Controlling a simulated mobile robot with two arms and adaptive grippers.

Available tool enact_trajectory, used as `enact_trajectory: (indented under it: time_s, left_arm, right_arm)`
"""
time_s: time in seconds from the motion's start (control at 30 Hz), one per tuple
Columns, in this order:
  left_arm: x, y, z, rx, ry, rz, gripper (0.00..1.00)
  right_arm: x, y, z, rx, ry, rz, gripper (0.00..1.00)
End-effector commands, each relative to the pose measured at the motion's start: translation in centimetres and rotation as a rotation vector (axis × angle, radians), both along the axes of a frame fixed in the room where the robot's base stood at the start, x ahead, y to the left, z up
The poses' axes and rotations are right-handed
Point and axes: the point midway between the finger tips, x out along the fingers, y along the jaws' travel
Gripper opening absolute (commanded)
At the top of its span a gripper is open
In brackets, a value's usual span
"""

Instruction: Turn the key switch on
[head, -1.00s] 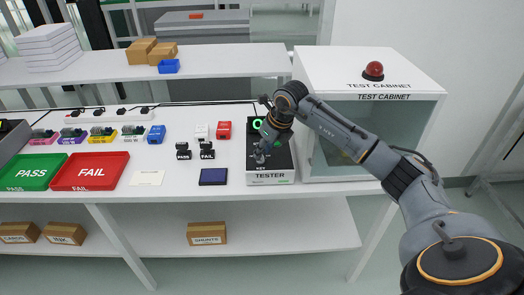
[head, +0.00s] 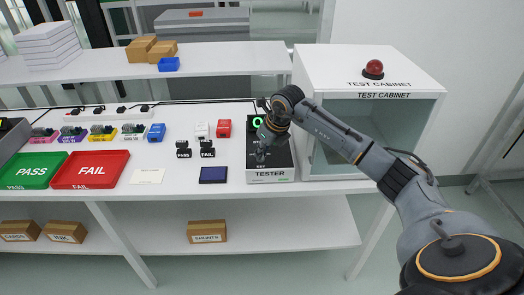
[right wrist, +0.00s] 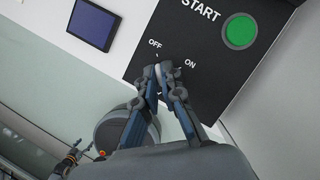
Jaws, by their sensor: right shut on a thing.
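The black tester (head: 283,160) stands on the bench left of the test cabinet. Its face shows in the right wrist view (right wrist: 195,60), with OFF and ON labels and a green START button (right wrist: 240,31). My right gripper (right wrist: 164,70) is shut on the small key (right wrist: 158,73) of the key switch, just below and between the two labels. The fingers hide most of the key, so I cannot tell its exact angle. In the head view my right gripper (head: 261,154) is over the tester's lower left part. A small, dark part low in the right wrist view may be my left gripper.
The test cabinet (head: 370,95) with a red dome stands close on the right. A dark blue-screened device (head: 213,175) lies left of the tester. Two small black PASS and FAIL stamps, a white card and red and green trays lie further left.

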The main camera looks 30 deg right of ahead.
Motion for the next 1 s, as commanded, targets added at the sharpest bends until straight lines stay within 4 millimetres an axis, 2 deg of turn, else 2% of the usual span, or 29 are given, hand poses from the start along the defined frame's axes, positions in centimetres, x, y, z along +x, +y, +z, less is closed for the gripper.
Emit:
enact_trajectory:
  time_s: [0.37,1.0]
  left_arm:
    - [0.0,0.0,-0.3,0.0,0.0,0.0,0.74]
    - [0.0,-0.1,-1.9,-0.001,-0.001,-0.001,0.74]
  right_arm:
    - [0.0,0.1,0.1,-0.002,-0.003,-0.187,0.0]
    - [0.3,0.5,0.1,0.0,-0.006,-0.79,0.0]
